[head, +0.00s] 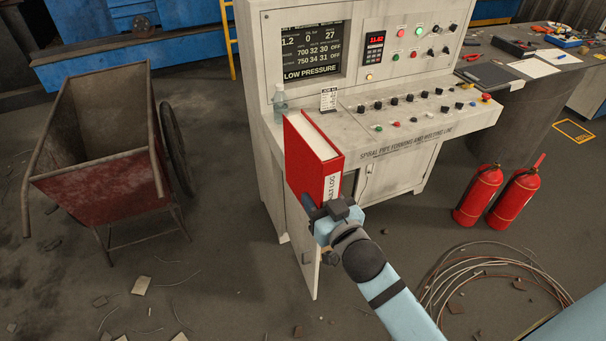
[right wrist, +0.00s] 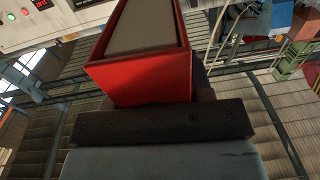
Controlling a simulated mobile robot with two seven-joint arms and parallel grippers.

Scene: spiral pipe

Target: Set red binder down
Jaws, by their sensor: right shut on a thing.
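The red binder (head: 306,160) is upright in front of the left end of the control console, its white page edges facing up and its lettered label partly visible. My right gripper (head: 332,207) is shut on its lower near end. In the right wrist view the red binder (right wrist: 145,75) rises from behind the dark gripper body (right wrist: 165,122); the fingertips are hidden there. Whether the binder touches the console's ledge I cannot tell. My left gripper is not in view.
The control console (head: 420,125) has a ledge of buttons and knobs. A clear bottle (head: 280,104) and a small card (head: 328,99) stand at its left end. A red cart (head: 100,150) is at left. Fire extinguishers (head: 478,195) and coiled cable (head: 490,290) are at right. A dark worktable (head: 520,100) stands behind.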

